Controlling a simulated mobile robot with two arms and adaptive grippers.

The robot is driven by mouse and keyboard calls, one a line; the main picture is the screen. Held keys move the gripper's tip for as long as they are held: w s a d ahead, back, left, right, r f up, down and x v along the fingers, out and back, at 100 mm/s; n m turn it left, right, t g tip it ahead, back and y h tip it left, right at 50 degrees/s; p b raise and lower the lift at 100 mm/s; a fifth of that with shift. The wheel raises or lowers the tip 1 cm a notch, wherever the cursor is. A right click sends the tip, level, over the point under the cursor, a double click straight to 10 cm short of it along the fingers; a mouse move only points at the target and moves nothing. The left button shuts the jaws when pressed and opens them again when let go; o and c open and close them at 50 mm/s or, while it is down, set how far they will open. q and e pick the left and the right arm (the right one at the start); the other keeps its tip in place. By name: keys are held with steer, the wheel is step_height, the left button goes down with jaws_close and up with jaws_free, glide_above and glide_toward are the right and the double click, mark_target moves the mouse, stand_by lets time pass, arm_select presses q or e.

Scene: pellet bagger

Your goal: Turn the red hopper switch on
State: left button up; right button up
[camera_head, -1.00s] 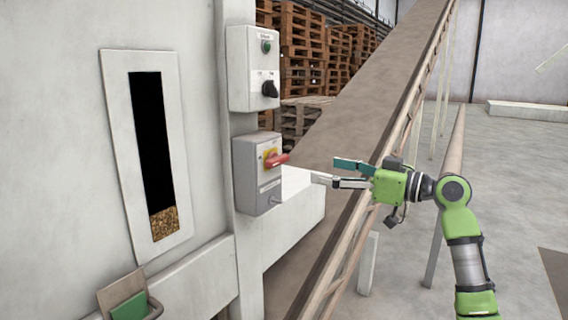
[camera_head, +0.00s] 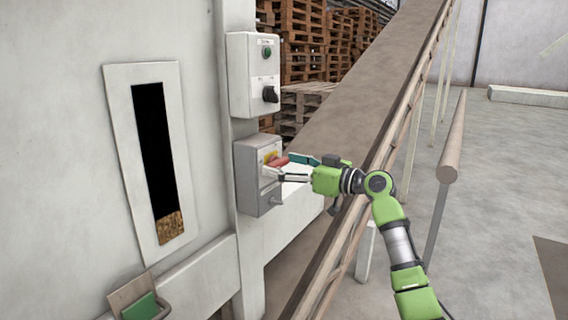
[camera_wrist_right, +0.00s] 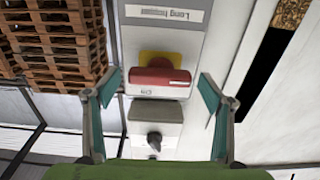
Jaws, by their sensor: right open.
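The red hopper switch (camera_head: 277,162) sticks out from a yellow plate on the lower grey box (camera_head: 252,180), which is fixed to the machine's column. In the right wrist view the red switch handle (camera_wrist_right: 160,78) lies crosswise below a label reading "Long hopper". My right gripper (camera_head: 282,168) is at the switch in the head view, its fingers partly covering it. In the wrist view the right gripper (camera_wrist_right: 160,98) is open, with one teal-padded finger on each side of the handle and gaps between. Contact is not visible. My left gripper is not in view.
An upper grey box (camera_head: 253,75) has a green button and a black knob. A small dark knob (camera_wrist_right: 154,141) sits below the red switch. A sloping conveyor (camera_head: 370,90) runs behind my right arm. Pallets (camera_head: 295,45) are stacked behind.

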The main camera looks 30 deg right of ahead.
steer(key=c, duration=1.1)
